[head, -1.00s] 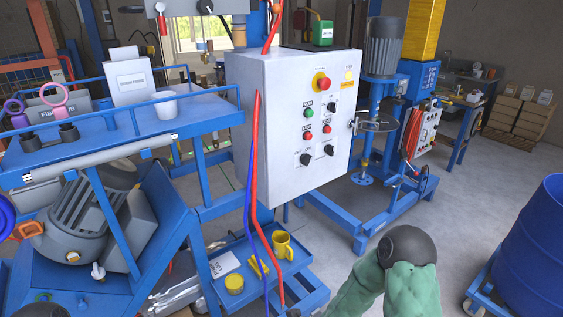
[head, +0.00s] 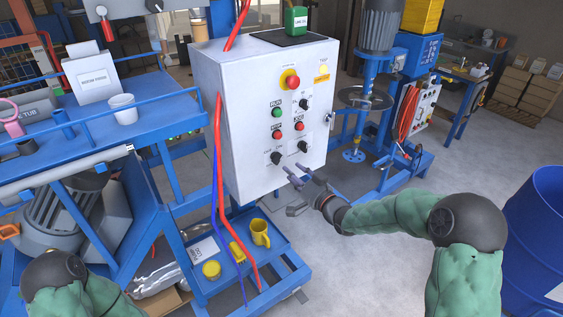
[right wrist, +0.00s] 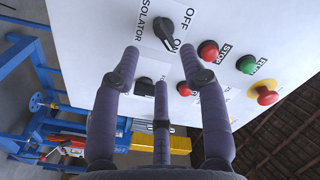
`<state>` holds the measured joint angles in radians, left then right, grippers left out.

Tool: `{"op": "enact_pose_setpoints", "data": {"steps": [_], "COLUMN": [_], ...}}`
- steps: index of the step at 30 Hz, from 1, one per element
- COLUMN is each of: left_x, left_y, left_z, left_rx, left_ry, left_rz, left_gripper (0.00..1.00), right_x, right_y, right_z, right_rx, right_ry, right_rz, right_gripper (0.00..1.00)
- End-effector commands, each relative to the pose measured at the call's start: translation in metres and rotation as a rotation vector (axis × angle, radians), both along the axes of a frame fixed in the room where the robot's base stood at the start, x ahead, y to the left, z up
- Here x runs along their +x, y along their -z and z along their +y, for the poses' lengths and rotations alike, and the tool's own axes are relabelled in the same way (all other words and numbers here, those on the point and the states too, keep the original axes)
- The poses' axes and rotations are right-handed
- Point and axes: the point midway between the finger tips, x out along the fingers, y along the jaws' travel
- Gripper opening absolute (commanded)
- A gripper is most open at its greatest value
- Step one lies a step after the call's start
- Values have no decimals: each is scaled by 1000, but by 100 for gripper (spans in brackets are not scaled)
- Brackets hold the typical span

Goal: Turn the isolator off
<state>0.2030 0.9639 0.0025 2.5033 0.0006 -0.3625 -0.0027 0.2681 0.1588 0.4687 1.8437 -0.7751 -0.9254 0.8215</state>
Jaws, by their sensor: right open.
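The isolator knob (head: 276,158) is a black rotary switch at the lower left of the grey control cabinet's front (head: 240,150). In the right wrist view the isolator knob (right wrist: 166,34) sits beside the words OFF and ON, the lower end of its grip near ON. My right gripper (head: 297,172) is open and empty, in front of the lower panel, to the right of and slightly below the knob. In the right wrist view its fingers (right wrist: 160,60) are spread, with the knob just beyond the upper two fingertips; no contact shows. My left gripper is out of view.
A second black knob (head: 302,146), red and green buttons (head: 277,112) and an emergency stop (head: 290,82) share the panel. Red and blue hoses (head: 221,200) hang at the cabinet's left.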

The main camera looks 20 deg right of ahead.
Motion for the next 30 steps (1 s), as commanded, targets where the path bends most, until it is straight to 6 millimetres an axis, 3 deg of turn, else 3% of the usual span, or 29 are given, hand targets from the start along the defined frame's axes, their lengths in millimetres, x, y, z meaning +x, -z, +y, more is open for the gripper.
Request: {"op": "enact_pose_setpoints", "data": {"steps": [6, 12, 25, 30], "left_x": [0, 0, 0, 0], "left_y": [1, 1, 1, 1], "left_z": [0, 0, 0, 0], "left_rx": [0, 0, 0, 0], "left_ry": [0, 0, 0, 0], "left_rz": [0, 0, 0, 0], "left_gripper": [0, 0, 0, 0], "right_x": [37, 59, 67, 66], "right_y": [0, 0, 0, 0], "right_z": [14, 22, 24, 24], "right_rx": [0, -1, 0, 0], "right_ry": [-1, 1, 1, 1], "right_rz": [-1, -1, 0, 1], "right_gripper": [44, 44, 44, 0]}}
